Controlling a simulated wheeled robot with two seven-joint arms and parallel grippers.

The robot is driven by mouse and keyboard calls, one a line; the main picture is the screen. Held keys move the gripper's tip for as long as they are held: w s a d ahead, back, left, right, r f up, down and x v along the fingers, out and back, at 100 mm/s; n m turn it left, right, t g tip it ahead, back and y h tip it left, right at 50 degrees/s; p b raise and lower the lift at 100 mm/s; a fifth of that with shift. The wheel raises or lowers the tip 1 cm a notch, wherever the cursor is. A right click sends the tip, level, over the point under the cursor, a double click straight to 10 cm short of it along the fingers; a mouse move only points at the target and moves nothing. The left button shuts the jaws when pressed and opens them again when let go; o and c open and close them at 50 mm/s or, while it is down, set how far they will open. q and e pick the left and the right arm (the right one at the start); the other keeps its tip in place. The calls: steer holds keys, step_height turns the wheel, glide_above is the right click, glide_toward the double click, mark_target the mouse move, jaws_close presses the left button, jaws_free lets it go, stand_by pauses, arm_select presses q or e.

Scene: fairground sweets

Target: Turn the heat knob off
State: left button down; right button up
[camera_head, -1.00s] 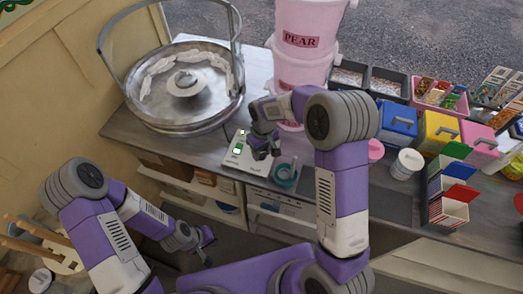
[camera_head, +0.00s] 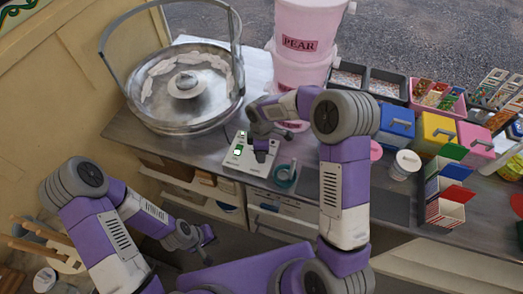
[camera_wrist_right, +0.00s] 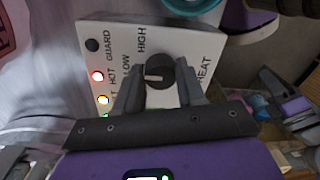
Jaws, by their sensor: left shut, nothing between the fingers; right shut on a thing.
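The white control box (camera_head: 234,165) stands on the counter in front of the metal bowl. In the right wrist view its panel (camera_wrist_right: 205,48) carries the words GUARD, HOT, LOW, HIGH and HEAT. The dark round heat knob (camera_wrist_right: 158,70) has a pale pointer mark. My right gripper (camera_wrist_right: 158,88) is shut on the knob, one finger on each side; in the head view the right gripper (camera_head: 262,152) is over the box and hides the knob. My left gripper (camera_head: 209,235) is shut and empty, low in front of the counter.
A red and an amber lamp are lit on the panel; the GUARD lamp is dark. The metal bowl (camera_head: 150,112) is behind left, pink PEAR tubs (camera_head: 300,70) behind. A teal ring-shaped item (camera_head: 285,177) is close right of the box. Colored bins (camera_head: 437,132) stand further right.

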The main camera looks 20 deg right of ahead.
steer(key=n+p, duration=0.1)
steer(key=n, duration=0.5)
steer(key=shift+w+r+p, duration=0.1)
steer(key=shift+p, duration=0.3)
steer(key=n+p, duration=0.1)
steer(key=n, duration=0.5)
steer(key=shift+a+h+p, duration=0.1)
steer(key=shift+h+p, duration=0.2)
steer(key=shift+p, duration=0.1)
steer(key=shift+n, duration=0.3)
steer(key=o, duration=1.1)
steer(key=shift+c, duration=0.2)
steer(key=r, duration=0.7)
steer(key=shift+w+a+r, duration=0.15)
steer(key=shift+w+r, duration=0.05)
steer(key=shift+r, duration=0.05)
